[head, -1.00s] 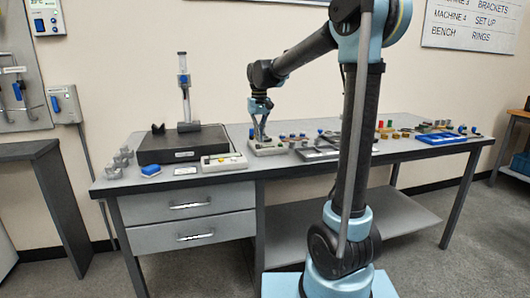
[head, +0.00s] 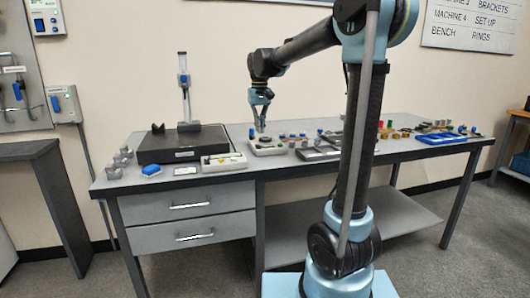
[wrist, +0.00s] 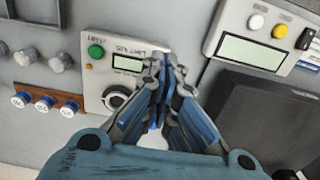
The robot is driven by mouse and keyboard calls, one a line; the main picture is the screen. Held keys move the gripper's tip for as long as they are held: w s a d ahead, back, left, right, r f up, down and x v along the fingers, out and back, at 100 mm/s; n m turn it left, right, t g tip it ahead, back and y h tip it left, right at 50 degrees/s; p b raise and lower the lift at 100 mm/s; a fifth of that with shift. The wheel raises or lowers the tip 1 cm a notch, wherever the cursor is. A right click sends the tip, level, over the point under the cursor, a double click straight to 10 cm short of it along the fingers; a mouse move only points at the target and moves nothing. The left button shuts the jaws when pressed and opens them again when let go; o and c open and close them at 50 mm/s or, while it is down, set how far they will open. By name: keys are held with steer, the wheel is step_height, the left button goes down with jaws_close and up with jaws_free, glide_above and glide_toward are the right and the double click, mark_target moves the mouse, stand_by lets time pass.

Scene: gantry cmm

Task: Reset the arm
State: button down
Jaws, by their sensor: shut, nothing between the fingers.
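My gripper (head: 260,126) hangs from my arm above the middle of the workbench (head: 218,189), just over a small light-grey control box (head: 266,149). In the wrist view my gripper (wrist: 165,62) points down with its fingers together and nothing between them. The control box also shows in the wrist view (wrist: 90,73), with a green button, a small display and a black dial. The fingers cover part of that box. In the head view there is a small gap between the fingertips and the box.
A black plate (head: 160,146) with an upright height gauge (head: 185,90) stands left of my gripper. Another grey box (head: 222,163) with a display sits in front of it. Several small parts and a blue tray (head: 440,138) lie to the right.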

steer(key=s+d+f+m+t, duration=0.1)
steer(key=s+d+f, duration=0.2)
steer(key=s+d, duration=0.45)
steer(key=s+d+f, duration=0.3)
steer(key=s+d, duration=0.3)
steer(key=s, duration=0.2)
steer(key=s+d+f+m, duration=0.1)
steer(key=s+d+f, duration=0.2)
steer(key=s+f, duration=0.4)
steer(key=s+d+f+m+t, duration=0.1)
steer(key=s+d+f, duration=0.3)
steer(key=s+f, duration=0.4)
steer(key=shift+s+d, duration=0.3)
steer(key=shift+s, duration=0.25)
steer(key=shift+f, duration=0.1)
